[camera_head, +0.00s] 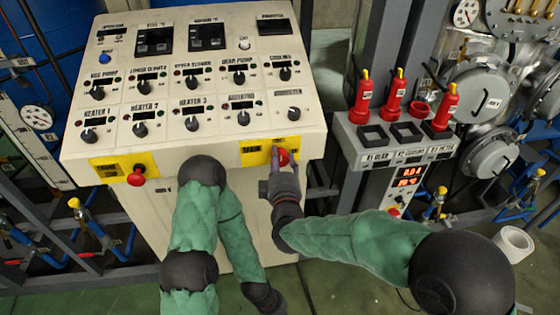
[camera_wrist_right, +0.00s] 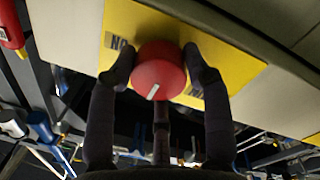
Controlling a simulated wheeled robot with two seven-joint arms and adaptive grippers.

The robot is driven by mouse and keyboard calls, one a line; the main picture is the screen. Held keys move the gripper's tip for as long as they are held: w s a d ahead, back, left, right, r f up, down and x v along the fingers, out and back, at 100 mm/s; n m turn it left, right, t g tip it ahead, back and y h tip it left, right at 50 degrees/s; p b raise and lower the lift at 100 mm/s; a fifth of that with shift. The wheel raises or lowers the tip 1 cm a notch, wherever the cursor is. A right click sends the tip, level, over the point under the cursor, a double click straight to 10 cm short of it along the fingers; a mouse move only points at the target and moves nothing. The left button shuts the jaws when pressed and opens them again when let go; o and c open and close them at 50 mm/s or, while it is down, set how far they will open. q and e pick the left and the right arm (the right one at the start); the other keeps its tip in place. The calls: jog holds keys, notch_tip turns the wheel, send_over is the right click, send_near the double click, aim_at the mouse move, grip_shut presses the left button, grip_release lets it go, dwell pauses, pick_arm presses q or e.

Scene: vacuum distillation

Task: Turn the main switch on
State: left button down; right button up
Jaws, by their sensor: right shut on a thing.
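The main switch is a red knob (camera_head: 283,157) on a yellow plate (camera_head: 254,155) at the lower right of the cream control panel's front. In the right wrist view the knob (camera_wrist_right: 158,70) sits between my fingers and carries a short white mark near its lower edge. My right gripper (camera_head: 277,166) is at the knob, shut on it, with one finger on each side; its fingers also show in the right wrist view (camera_wrist_right: 160,75). Lettering on the yellow plate (camera_wrist_right: 226,60) is partly hidden by the fingers. My left arm reaches down in front of the panel; its gripper is not visible.
A red button (camera_head: 136,176) sits on another yellow plate at the panel's lower left. Several black knobs cover the panel (camera_head: 215,98). A white roll (camera_head: 513,243) lies far right.

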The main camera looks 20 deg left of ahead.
jog(key=m+b, duration=0.1)
jog(key=m, duration=0.4)
jog(key=shift+f+b, duration=0.2)
jog(key=shift+b, duration=0.1)
jog(key=m+b, duration=0.1)
jog(key=m, duration=0.2)
jog(key=shift+m+g, duration=0.3)
jog(key=shift+g, duration=0.1)
jog(key=m+b, duration=0.3)
jog(key=m, duration=0.1)
jog(key=shift+f, duration=0.1)
jog(key=shift+m+g+y+b, duration=0.4)
jog(key=shift+m+b, duration=0.8)
jog(key=shift+m, duration=0.7)
jog(key=o, duration=1.1)
jog(key=shift+c, duration=0.2)
jog(key=shift+o, duration=0.4)
jog(key=shift+r, duration=0.2)
